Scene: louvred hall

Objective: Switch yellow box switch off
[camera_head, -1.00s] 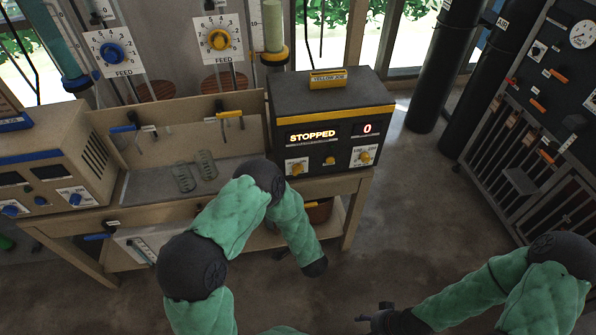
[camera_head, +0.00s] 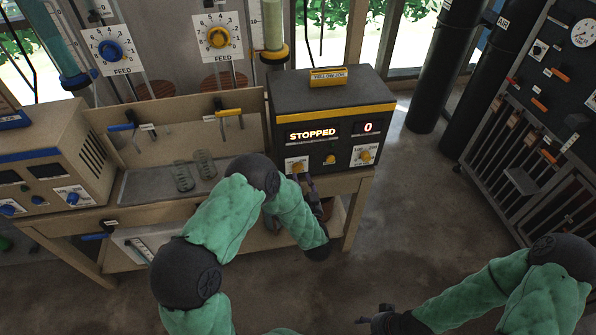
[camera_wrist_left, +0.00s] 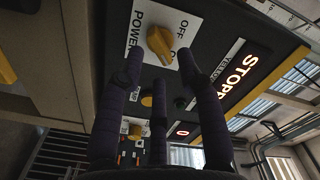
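The yellow box (camera_head: 330,112) is a dark panel with a yellow stripe, a lit "STOPPED" display and a red "0". Its yellow power knob (camera_head: 297,168) sits on a white plate at lower left. In the left wrist view the knob (camera_wrist_left: 160,42) shows close, beside the printed words OFF and POWER. My left gripper (camera_head: 306,182) is just below and in front of the knob. In the left wrist view its fingers (camera_wrist_left: 162,66) are spread on either side of the knob, with no clear contact. My right gripper (camera_head: 374,314) is low and away from the box; its opening is unclear.
Another yellow knob (camera_head: 365,156) and a small yellow button (camera_head: 330,160) are on the same panel. A blue-striped box (camera_head: 60,155) stands at left. The floor in front is clear.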

